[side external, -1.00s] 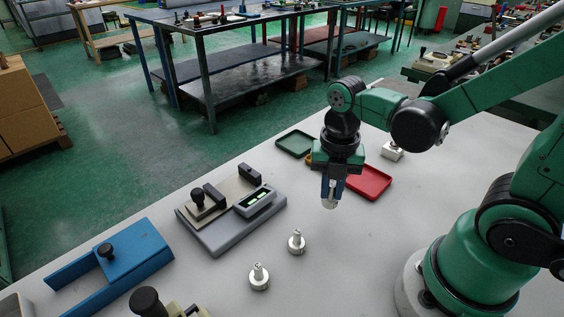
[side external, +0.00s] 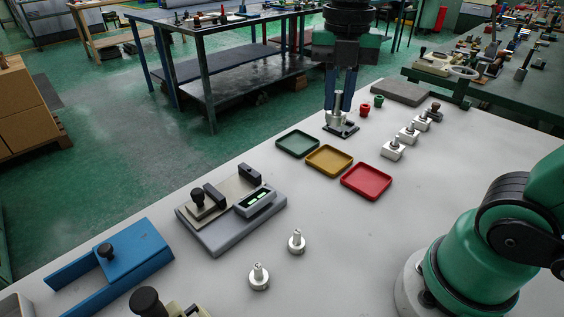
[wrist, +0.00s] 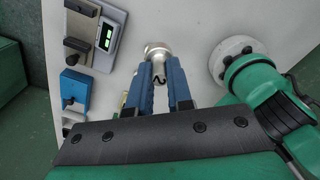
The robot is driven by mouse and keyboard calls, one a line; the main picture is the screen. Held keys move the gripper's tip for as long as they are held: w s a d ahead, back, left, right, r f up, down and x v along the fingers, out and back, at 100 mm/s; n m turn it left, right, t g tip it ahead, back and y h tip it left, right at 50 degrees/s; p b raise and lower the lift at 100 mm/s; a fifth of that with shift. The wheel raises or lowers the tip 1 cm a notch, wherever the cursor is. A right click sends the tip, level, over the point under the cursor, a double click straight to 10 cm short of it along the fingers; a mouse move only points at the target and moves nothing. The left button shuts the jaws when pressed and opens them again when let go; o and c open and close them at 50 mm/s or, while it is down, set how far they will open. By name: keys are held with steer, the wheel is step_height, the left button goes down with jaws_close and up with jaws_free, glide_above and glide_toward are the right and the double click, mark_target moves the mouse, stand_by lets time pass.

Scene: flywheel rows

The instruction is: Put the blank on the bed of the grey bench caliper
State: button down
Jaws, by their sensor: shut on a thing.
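My gripper (side external: 339,104) is in the upper middle of the side view, over the back part of the bench, with its blue fingers pointing down. It is shut on a silver blank (wrist: 158,48), whose round flange shows past the fingertips in the wrist view. In the side view its outline merges with a dark-based fixture behind it. The grey bench caliper (side external: 224,240) lies left of centre, with a black knob, dark jaws and a lit green display. It also shows at the upper left of the wrist view (wrist: 106,50), well apart from my gripper.
Two silver knobbed pieces, one (side external: 296,242) behind the other (side external: 259,279), stand right of the caliper. Green (side external: 279,145), yellow (side external: 312,163) and red (side external: 347,187) trays lie behind. A blue fixture (side external: 140,250) is at left; silver blocks (side external: 392,151) stand at right.

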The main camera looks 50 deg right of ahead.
steer(key=w+a+r, duration=0.1)
steer(key=w+a, duration=0.3)
steer(key=w, duration=0.4)
steer(key=w+a+r, duration=0.1)
steer(key=w+a, duration=0.4)
steer(key=w, duration=0.2)
steer(key=f, duration=1.9)
steer(key=shift+w+d+f, duration=0.2)
steer(key=shift+f, duration=0.1)
steer(key=c, duration=0.8)
jaws_free()
steer(key=shift+f, duration=0.1)
